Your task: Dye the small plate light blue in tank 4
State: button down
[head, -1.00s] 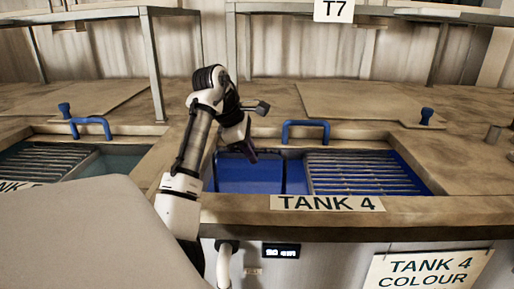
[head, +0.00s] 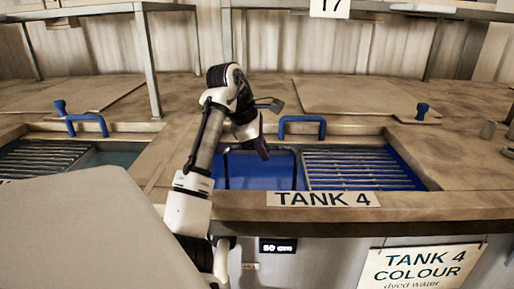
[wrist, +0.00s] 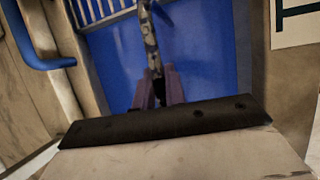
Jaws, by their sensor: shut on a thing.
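Tank 4 (head: 262,172) is the blue basin behind the TANK 4 label (head: 323,199). Its blue inside also fills much of the wrist view (wrist: 205,65). My gripper (head: 262,149) is over the open left part of the tank, pointing down. In the wrist view its purple jaws (wrist: 161,86) are shut on a thin, grey mottled piece (wrist: 150,40), seen nearly edge-on. It may be the small plate; its full shape is hidden. I cannot tell whether its far end touches the liquid.
A slatted rack (head: 358,170) fills the tank's right part. A blue handle (head: 302,120) stands at its back edge, and a blue knob (head: 421,111) sits to the right. Another slatted tank (head: 45,157) lies left. A table leg (head: 150,65) rises behind.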

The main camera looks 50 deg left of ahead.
jog(key=shift+w+d+r, duration=0.1)
jog(key=shift+w+d, duration=0.2)
jog(key=shift+s+a+r+p, duration=0.15)
jog(key=shift+s+a+p, duration=0.65)
jog(key=shift+s+p, duration=0.25)
jog(key=shift+s+a+p, duration=0.75)
jog(key=shift+s, duration=0.05)
jog(key=shift+w+d+f+p, duration=0.2)
jog(key=shift+w+d+p, duration=0.2)
jog(key=shift+w+d, duration=0.45)
jog(key=shift+a, duration=0.1)
